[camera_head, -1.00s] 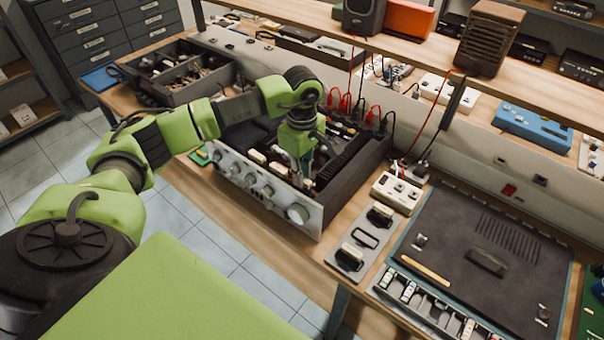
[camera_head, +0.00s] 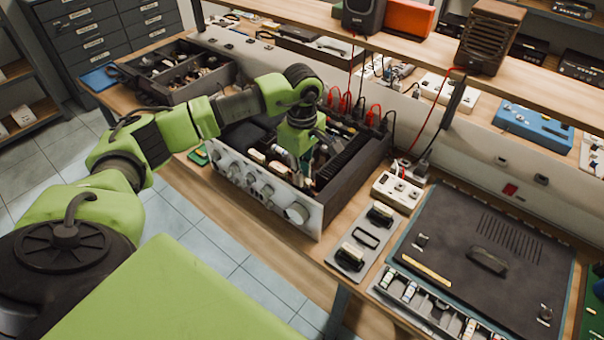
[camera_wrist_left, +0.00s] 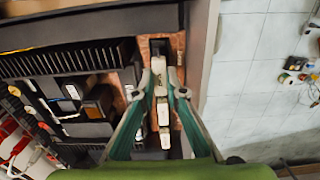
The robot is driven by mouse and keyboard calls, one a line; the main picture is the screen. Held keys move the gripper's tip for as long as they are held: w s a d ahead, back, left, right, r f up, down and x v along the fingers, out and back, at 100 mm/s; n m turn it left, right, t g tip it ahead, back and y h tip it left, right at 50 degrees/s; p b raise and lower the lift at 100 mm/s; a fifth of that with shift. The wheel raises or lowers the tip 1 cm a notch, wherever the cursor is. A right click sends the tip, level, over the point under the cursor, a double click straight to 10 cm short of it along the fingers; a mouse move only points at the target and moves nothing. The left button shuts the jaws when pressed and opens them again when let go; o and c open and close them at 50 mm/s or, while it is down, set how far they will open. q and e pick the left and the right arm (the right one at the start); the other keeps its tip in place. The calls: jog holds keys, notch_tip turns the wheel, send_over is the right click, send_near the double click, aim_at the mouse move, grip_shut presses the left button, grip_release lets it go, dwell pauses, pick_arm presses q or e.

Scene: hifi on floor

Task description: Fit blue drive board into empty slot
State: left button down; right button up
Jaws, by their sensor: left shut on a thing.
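The open hi-fi amplifier (camera_head: 349,185) stands on the bench with its knobbed front panel facing the near left. My left gripper (camera_head: 302,165) reaches down into it, behind the front panel. In the left wrist view, the teal fingers (camera_wrist_left: 164,88) are closed together over a narrow bay beside the front panel (camera_wrist_left: 207,50). They are shut on a slim thing, taken to be the blue drive board; its blue face is not clearly visible. Cream blocks (camera_wrist_left: 164,112) line this bay. The slot and the board's lower edge are hidden. My right gripper is not in view.
Black heat-sink fins (camera_wrist_left: 65,62) and red leads (camera_head: 345,103) lie close by inside and behind the amplifier. A cream socket box (camera_head: 397,192), a grey plate with black parts (camera_head: 352,256) and a large dark unit (camera_head: 480,250) occupy the bench to the right.

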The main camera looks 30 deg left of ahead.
pick_arm(q)
jog(key=shift+f+b, duration=0.7)
jog(key=shift+f, duration=0.05)
dwell(1.0)
jog(key=c, duration=2)
grip_release()
notch_tip(320, 180, up, 12)
